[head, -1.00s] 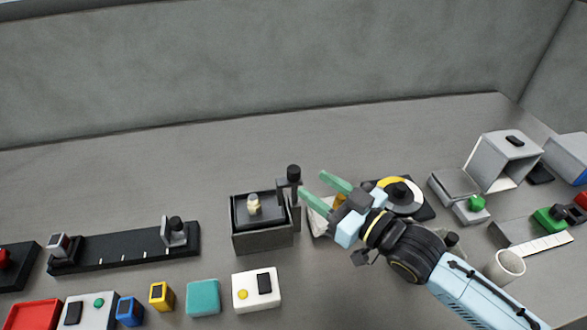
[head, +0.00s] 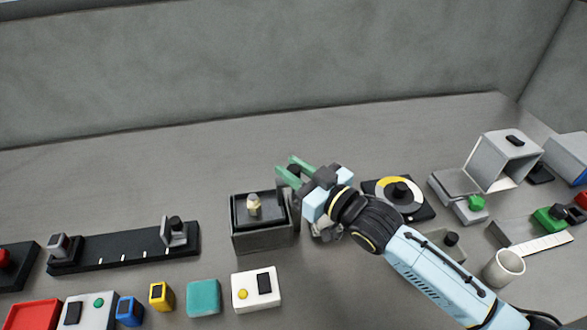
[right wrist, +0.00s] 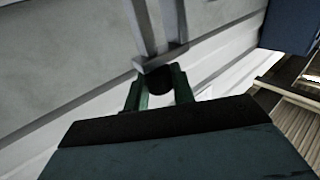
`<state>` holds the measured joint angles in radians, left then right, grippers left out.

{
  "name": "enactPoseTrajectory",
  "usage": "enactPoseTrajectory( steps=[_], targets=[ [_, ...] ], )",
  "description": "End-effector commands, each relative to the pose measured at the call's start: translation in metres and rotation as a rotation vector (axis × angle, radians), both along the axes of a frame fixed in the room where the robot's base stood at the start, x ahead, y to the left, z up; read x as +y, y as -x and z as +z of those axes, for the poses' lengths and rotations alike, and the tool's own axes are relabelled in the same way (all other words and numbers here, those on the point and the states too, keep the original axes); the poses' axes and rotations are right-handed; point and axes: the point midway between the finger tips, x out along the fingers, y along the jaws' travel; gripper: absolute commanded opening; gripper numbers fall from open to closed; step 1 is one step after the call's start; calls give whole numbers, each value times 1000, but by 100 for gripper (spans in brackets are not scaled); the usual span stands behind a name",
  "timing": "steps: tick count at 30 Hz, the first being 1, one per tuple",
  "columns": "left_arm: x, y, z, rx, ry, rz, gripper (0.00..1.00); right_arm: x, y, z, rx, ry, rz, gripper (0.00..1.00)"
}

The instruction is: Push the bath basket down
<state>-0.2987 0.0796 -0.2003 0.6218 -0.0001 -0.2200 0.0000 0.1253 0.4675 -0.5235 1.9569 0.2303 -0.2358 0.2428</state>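The bath is a grey open box (head: 262,241) on the bench. The basket (head: 242,216) shows as a dark tray in its top, with a small cream-coloured part (head: 254,204) on it. The basket's upright handle with a dark knob is at the box's right side, largely hidden by my right gripper in the head view. My right gripper (head: 286,166) has its green fingers on either side of the knob. In the right wrist view the dark knob (right wrist: 158,88) sits between the fingers, which appear to touch it. My left gripper is not in view.
A white box with buttons (head: 257,290) and a teal block (head: 203,298) stand in front of the bath. A black rail (head: 125,250) lies left. A dial with a yellow arc (head: 399,193) and a white cup (head: 504,268) stand right. The bench behind is clear.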

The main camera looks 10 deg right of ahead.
Motion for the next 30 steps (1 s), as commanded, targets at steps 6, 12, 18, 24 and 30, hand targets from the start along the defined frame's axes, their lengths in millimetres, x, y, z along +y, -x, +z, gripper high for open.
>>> enactPoseTrajectory(
  steps=[6, 12, 18, 24, 30],
  targets=[
    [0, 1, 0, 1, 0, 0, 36, 0, 0, 0, 0, 0, 0, 0],
    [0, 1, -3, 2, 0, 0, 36, 0, 0, -8, 2, 0, 0, 0],
    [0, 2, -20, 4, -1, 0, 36, 0, 0, -51, 7, 1, 0, 0],
    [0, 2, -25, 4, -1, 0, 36, 0, 0, -68, 4, 1, 1, 0],
    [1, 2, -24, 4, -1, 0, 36, 0, 1, -69, 7, 4, 1, 0]
  ],
)
